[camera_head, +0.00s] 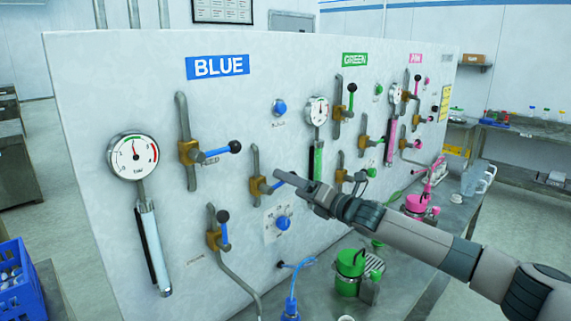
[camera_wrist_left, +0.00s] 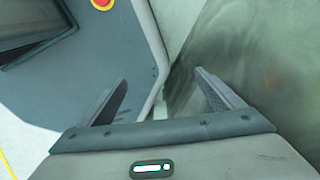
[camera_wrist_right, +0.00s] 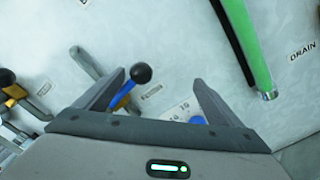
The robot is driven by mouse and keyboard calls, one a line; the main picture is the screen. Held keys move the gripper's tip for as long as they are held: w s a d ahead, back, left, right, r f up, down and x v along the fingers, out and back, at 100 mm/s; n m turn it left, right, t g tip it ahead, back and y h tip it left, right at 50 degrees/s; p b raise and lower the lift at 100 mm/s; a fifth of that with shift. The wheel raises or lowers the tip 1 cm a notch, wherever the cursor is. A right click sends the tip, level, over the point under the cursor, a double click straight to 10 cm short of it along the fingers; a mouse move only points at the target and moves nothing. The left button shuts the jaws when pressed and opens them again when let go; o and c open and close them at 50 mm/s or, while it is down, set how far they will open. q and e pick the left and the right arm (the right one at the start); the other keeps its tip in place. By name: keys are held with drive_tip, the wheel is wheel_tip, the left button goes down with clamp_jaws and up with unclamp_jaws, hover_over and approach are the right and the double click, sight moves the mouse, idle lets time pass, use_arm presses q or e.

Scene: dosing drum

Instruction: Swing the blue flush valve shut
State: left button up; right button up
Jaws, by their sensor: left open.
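On the BLUE section of the panel, the middle valve (camera_head: 257,185) has a brass body and a blue lever pointing right. Its label is not readable in the head view, so I cannot confirm that it is the flush valve. My right gripper (camera_head: 290,180) is at this lever's end and hides its tip. In the right wrist view, the blue lever and its dark ball knob (camera_wrist_right: 141,73) show between the open fingers, nearer the left finger; contact is unclear. My left gripper (camera_wrist_left: 162,80) shows only in its own wrist view, open and empty.
The feed valve (camera_head: 190,152) sits above left, its lever pointing right. A lower blue valve (camera_head: 213,237) has its lever up. A blue knob (camera_head: 283,222) is just below the gripper. A gauge (camera_head: 133,156) stands left; a green bottle (camera_head: 350,263) stands on the bench.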

drive_tip(key=shift+f, duration=0.5)
drive_tip(key=shift+s+a+r, duration=0.3)
drive_tip(key=shift+r, duration=0.25)
idle(0.4)
drive_tip(key=p+v, duration=0.2)
drive_tip(key=v, duration=0.7)
idle(0.3)
drive_tip(key=shift+d, duration=0.1)
